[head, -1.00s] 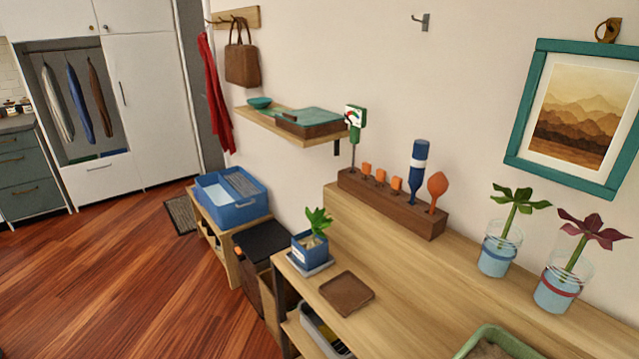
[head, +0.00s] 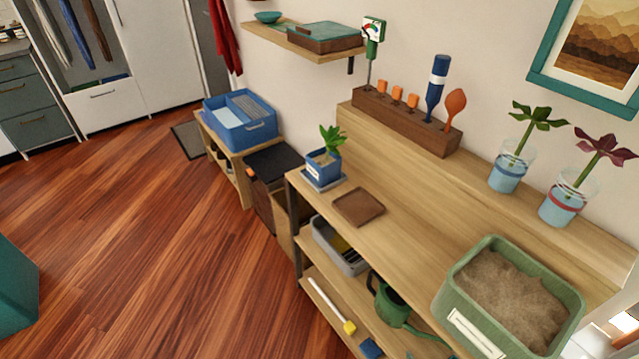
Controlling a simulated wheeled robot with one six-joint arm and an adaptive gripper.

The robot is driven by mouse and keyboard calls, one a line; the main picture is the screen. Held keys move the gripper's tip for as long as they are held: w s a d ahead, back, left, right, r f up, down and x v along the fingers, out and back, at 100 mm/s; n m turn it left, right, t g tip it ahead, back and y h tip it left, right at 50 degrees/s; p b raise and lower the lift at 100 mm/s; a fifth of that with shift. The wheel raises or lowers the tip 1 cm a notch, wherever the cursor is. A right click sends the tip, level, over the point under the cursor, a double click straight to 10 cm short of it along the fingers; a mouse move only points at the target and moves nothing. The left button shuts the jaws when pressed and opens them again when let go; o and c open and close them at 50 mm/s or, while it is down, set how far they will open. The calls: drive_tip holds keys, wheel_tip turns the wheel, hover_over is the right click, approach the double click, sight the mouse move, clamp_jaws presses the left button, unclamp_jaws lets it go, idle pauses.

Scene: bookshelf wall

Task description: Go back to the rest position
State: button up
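My gripper is not in view. The wooden bench (head: 420,215) runs along the wall with its top open to view. On it stand a potted plant in a blue pot (head: 323,165), a flat brown tray (head: 359,207) and a green tub of soil (head: 490,250) at the front right. A dark wooden tool block (head: 405,123) stands on the raised back ledge. Two glass jars, one with a green-leaved cutting (head: 508,170) and one with a purple-leaved cutting (head: 562,203), stand to its right.
A green watering can (head: 391,303) and a grey bin (head: 340,248) sit on the lower shelves. A blue crate (head: 240,123) stands on a low rack. A teal object (head: 14,290) is cut off at the left edge. The wooden floor (head: 150,250) is clear.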

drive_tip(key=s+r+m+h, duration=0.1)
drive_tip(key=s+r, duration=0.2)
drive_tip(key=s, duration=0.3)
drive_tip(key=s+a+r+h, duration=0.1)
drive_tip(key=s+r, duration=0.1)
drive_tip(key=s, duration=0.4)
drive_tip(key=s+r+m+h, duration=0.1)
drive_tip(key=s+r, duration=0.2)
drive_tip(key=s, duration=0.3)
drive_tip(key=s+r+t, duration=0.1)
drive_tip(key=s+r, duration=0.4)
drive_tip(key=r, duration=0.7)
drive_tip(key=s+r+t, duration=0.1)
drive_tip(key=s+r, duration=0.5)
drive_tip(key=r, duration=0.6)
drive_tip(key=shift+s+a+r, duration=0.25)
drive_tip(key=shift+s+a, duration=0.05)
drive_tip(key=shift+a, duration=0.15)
